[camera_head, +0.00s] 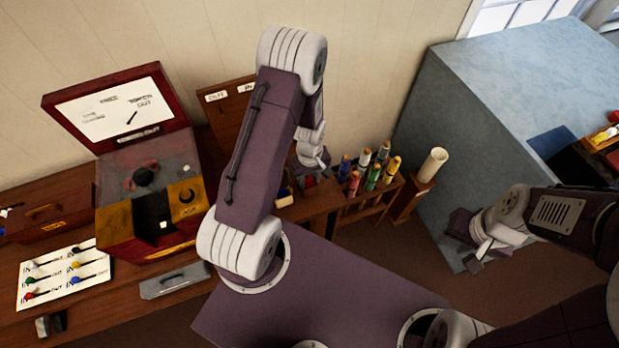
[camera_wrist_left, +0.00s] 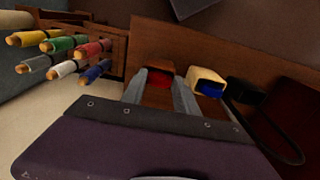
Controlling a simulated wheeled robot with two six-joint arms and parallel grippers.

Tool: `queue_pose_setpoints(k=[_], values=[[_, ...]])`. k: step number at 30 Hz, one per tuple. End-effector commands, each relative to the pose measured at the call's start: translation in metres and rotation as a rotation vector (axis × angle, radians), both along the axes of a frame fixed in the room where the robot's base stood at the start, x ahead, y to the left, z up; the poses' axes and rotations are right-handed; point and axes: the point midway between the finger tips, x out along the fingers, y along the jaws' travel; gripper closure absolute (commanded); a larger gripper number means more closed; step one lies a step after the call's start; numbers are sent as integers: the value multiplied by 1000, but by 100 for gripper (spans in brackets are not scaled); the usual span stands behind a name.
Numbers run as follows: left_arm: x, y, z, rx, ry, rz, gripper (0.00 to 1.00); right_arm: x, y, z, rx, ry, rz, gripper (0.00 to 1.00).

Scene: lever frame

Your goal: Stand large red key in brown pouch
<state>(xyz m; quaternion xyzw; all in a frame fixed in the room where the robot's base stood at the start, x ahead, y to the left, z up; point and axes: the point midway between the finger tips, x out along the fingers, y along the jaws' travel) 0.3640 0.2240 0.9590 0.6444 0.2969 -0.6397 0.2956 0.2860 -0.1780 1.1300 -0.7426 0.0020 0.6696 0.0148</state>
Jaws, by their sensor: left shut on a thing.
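My left gripper (camera_head: 314,160) is over the brown bench, left of the rack of coloured pegs. In the left wrist view its two fingers (camera_wrist_left: 160,94) are on either side of a red piece (camera_wrist_left: 160,78) with brown around it, and it is shut on this. The red piece may be the large red key; its full shape is hidden. The brown around it may be the brown pouch, but I cannot tell whether the key is inside. Some red also shows under the gripper in the head view (camera_head: 309,182). My right gripper (camera_head: 478,258) is away at the right, near the blue-grey block.
A cream holder with a blue piece (camera_wrist_left: 208,82) and a black holder (camera_wrist_left: 246,92) stand beside the left gripper. The peg rack (camera_head: 372,182) is close on the other side. An open red case (camera_head: 120,110) and a lever board (camera_head: 65,274) are at left.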

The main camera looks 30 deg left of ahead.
Motion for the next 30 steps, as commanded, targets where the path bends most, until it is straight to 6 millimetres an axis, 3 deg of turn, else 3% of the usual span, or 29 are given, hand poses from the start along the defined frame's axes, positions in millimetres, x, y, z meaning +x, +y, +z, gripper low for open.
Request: queue_pose_setpoints(k=[11,12,14,15,30], values=[[0,0,-5,0,0,0,100,0,0,-4,0,0,0,64],[0,0,-5,0,0,0,59,0,0,-4,0,0,0,64],[0,0,-4,0,0,0,42,0,0,-4,0,0,0,64],[0,0,-5,0,0,0,39,0,0,-4,0,0,0,64],[0,0,-5,0,0,0,39,0,0,-4,0,0,0,64]])
